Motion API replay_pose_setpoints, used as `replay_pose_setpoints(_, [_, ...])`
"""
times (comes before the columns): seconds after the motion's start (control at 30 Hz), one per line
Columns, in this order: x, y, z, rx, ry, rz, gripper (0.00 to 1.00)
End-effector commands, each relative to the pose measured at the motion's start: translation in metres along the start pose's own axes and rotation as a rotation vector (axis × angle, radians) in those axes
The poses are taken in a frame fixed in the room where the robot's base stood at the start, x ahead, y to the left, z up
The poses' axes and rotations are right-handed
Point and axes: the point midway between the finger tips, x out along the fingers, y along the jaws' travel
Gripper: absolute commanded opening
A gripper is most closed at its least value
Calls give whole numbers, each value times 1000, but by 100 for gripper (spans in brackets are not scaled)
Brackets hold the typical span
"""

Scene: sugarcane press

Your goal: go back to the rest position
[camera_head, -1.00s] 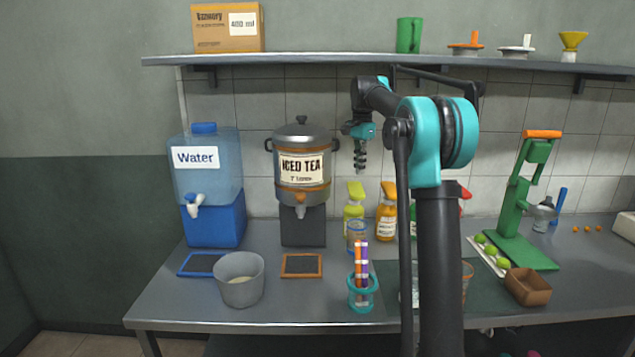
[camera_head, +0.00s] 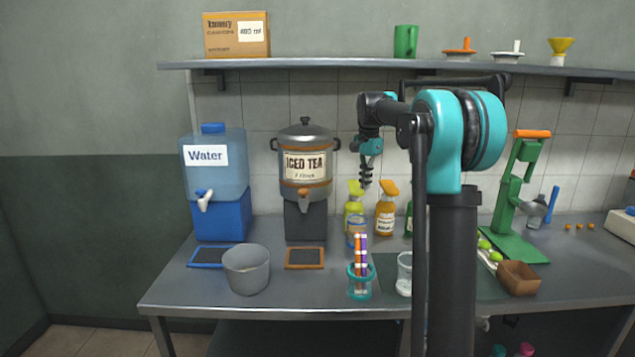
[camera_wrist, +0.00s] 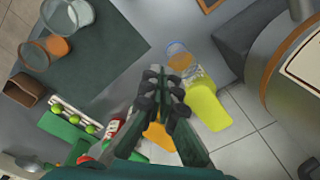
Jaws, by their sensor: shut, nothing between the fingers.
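My gripper (camera_head: 366,175) hangs in the air above the back of the counter, pointing down, in the head view. It is to the right of the iced tea dispenser (camera_head: 305,170) and above the yellow spray bottle (camera_head: 354,208) and orange spray bottle (camera_head: 387,215). In the wrist view my gripper (camera_wrist: 160,78) has its fingers together, with nothing between them. My arm is raised and folded, its thick upright link covering part of the counter to the right of the middle.
The counter holds a water dispenser (camera_head: 215,180), grey bucket (camera_head: 246,272), teal holder with markers (camera_head: 360,282), clear glass (camera_head: 404,272), brown box (camera_head: 518,279) and green press (camera_head: 515,205). The shelf (camera_head: 350,67) runs above my gripper.

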Motion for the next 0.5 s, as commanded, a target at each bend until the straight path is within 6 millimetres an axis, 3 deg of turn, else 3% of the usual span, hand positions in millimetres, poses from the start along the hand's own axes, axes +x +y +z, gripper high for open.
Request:
replay_pose_setpoints(0.27, [37, 48, 26, -161, 37, -45, 0])
replay_pose_setpoints(0.5, [100, 131, 75, -401, 107, -97, 0])
